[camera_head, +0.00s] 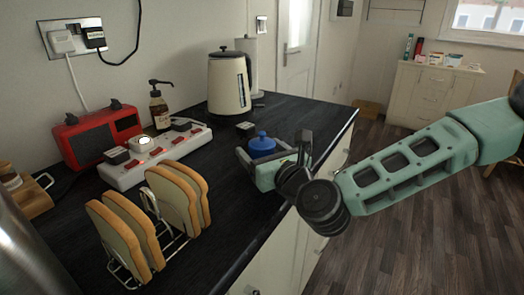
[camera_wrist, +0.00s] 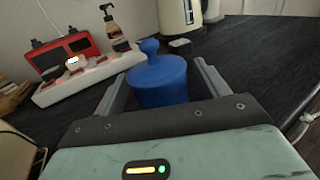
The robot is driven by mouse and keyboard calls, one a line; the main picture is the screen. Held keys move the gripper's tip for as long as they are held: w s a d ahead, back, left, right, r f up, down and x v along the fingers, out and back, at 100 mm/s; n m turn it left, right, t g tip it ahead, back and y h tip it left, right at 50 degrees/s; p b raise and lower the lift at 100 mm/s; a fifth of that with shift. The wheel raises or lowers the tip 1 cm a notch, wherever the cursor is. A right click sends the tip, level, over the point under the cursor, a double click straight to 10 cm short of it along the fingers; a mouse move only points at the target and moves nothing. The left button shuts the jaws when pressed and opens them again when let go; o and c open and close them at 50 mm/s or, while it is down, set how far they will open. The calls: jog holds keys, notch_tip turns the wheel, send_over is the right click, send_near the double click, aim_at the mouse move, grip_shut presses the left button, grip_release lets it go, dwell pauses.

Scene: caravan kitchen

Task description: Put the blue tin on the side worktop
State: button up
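The blue tin (camera_head: 262,145) stands upright on the dark worktop near its front edge, with a knob on its lid. In the wrist view the blue tin (camera_wrist: 158,80) sits between the two fingers of my gripper (camera_wrist: 160,88). In the head view my gripper (camera_head: 268,153) reaches in low from the right around the tin. The fingers are spread, and a gap shows between the tin and the right finger; the left finger is close to the tin. The tin's lower part is hidden behind my gripper.
The dark worktop (camera_head: 232,180) also holds a cream kettle (camera_head: 229,85), a dark soap bottle (camera_head: 159,108), a white power strip (camera_head: 155,158), a red radio (camera_head: 98,137) and a toast rack with bread (camera_head: 175,200). A white cabinet (camera_head: 432,92) with small items stands across the floor.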

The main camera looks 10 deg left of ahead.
jog(key=shift+r, duration=0.1)
jog(key=b+v, duration=0.1)
jog(key=v, duration=1.1)
